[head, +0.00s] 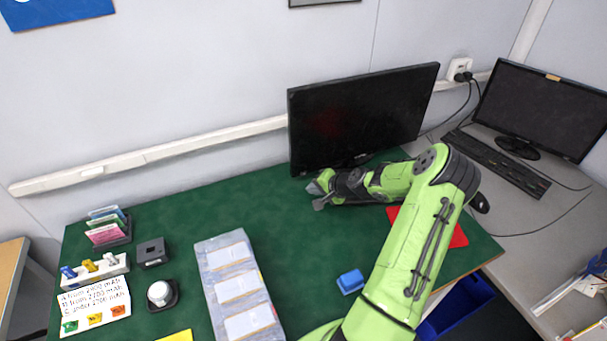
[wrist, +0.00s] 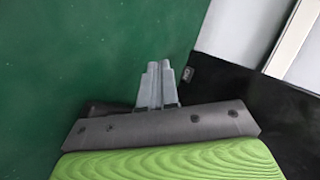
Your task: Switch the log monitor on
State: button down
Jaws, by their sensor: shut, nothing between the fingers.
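A black monitor (head: 355,115) stands at the back of the green-topped bench, its screen dark with a faint reddish patch. Its frame seems to be the black surface on the right of the wrist view (wrist: 225,85). A small grey button-like piece (wrist: 187,74) sits on that black edge. My gripper (head: 318,190) is low in front of the monitor's lower left corner. In the wrist view my gripper (wrist: 157,66) is shut and empty, its tips just left of the small piece. I cannot tell whether they touch it.
A second dark monitor (head: 545,108) with an orange label and a keyboard (head: 495,160) stand on the grey desk at right. On the green bench (head: 190,220) are a pale tray (head: 212,285), a blue block (head: 350,281), a white-topped round item (head: 160,293) and card holders at left.

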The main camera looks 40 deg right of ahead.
jog(key=shift+w+d, duration=0.25)
jog(key=shift+w, duration=0.55)
jog(key=shift+w+d, duration=0.2)
jog(key=shift+w, duration=0.6)
dwell(0.7)
jog(key=shift+w+d+b, duration=0.1)
jog(key=shift+w+b, duration=0.2)
jog(key=shift+w, duration=0.1)
jog(key=shift+w+d, duration=0.1)
jog(key=shift+w, duration=0.25)
dwell(0.4)
jog(key=shift+s+a, duration=0.2)
jog(key=shift+s, duration=0.55)
jog(key=shift+s+a, duration=0.25)
jog(key=shift+s, duration=0.55)
jog(key=shift+s+a, duration=0.2)
jog(key=shift+s, duration=0.65)
jog(key=shift+s+a, duration=0.25)
jog(key=shift+s, duration=0.55)
